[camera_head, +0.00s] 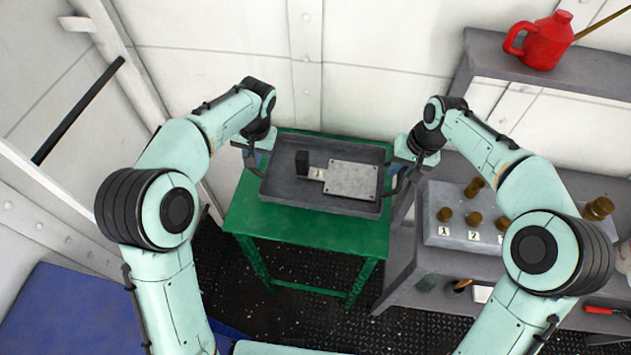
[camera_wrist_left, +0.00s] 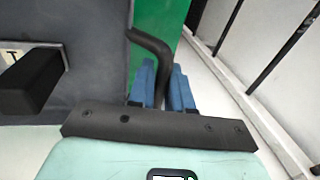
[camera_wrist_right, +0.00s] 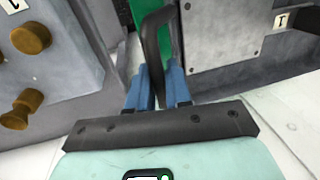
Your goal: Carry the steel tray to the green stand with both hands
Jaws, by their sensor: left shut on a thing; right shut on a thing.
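The steel tray (camera_head: 320,203) is grey, with a dark handle at each end. It is over the green stand (camera_head: 300,246) in the head view and looks level; I cannot tell whether it touches the top. In it are a black block (camera_head: 302,163) and a light grey plate (camera_head: 351,180), with a label marked 1 between them. My left gripper (camera_wrist_left: 163,88) is shut on the tray's left handle (camera_wrist_left: 150,42). My right gripper (camera_wrist_right: 158,88) is shut on the right handle (camera_wrist_right: 152,40).
A grey bench right of the stand holds a numbered block (camera_head: 460,234) with several brass knobs. A red can (camera_head: 541,40) stands on the shelf at upper right. White riveted walls close the back and left. A blue surface (camera_head: 75,315) lies at lower left.

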